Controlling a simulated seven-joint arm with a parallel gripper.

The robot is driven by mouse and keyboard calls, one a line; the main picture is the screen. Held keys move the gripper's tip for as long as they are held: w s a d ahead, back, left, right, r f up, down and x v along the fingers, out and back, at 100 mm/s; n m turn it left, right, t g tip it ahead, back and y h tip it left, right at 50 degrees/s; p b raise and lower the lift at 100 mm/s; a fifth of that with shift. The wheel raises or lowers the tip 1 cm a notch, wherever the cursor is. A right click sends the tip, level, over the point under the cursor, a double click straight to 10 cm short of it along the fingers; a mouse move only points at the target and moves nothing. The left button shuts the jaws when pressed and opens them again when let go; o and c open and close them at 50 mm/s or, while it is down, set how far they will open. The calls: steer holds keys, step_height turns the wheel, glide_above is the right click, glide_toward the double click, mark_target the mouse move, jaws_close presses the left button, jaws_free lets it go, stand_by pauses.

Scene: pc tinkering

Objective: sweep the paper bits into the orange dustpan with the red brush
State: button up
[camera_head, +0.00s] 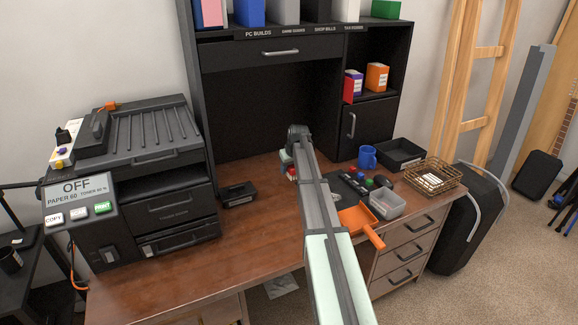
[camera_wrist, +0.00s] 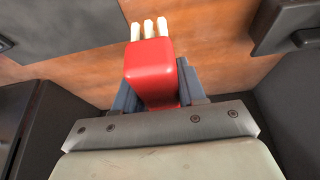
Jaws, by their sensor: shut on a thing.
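My gripper (camera_wrist: 155,92) is shut on the red brush (camera_wrist: 150,70), with one finger on each side of its red block. Several pale bristle tufts stick out from the brush's far end over the brown desk surface. In the head view, a small red part of the brush (camera_head: 292,172) shows beside my arm, above the middle of the desk. The orange dustpan (camera_head: 358,220) lies to the right of my arm near the desk's front edge, its handle pointing toward the front right. My arm may hide part of it. I cannot make out any paper bits on the desk.
A black printer (camera_head: 150,205) stands at the left, with a small black box (camera_head: 238,194) beside it. A clear tub (camera_head: 387,204), blue mug (camera_head: 367,157), black tray (camera_head: 400,153) and wire basket (camera_head: 433,187) crowd the right. The desk's left-middle front is clear.

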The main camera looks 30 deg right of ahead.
steer(key=shift+f, duration=3.65)
steer(key=o, duration=0.5)
steer(key=shift+f, duration=0.2)
steer(key=o, duration=0.5)
steer(key=shift+r, duration=0.15)
steer(key=c, duration=1.1)
steer(key=shift+c, duration=0.5)
steer(key=shift+r, duration=0.1)
